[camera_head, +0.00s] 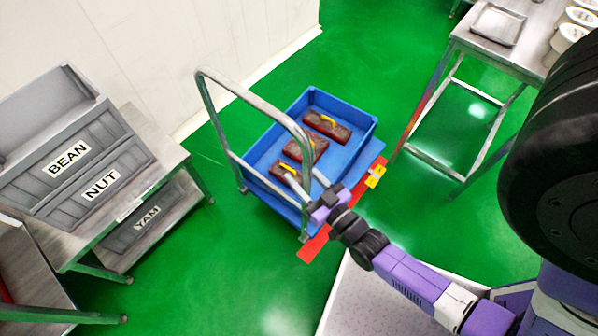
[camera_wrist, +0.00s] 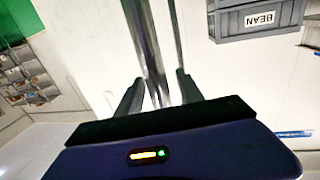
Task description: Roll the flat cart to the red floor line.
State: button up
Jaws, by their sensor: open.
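The flat cart (camera_head: 262,196) is blue with a bent steel push handle (camera_head: 207,105) and stands on the green floor. The red floor line (camera_head: 315,245) shows along the cart's right side, partly hidden by my arm. The cart's edge looks very close to the line; I cannot tell if it overlaps. My gripper (camera_head: 305,174) is at the near upright of the handle. In the wrist view a steel tube (camera_wrist: 146,45) runs between the open fingers (camera_wrist: 158,92), which do not look closed on it. My arm hides part of the cart's near corner.
A yellow tag (camera_head: 375,176) lies by the red line. A steel table (camera_head: 470,45) stands at right. Grey bins labelled BEAN (camera_head: 69,161), NUT and YAM occupy a left rack. Green floor is free between.

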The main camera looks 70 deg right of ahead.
jog(key=v, duration=0.6)
jog(key=shift+s+a, duration=0.15)
jog(key=shift+s, duration=0.15)
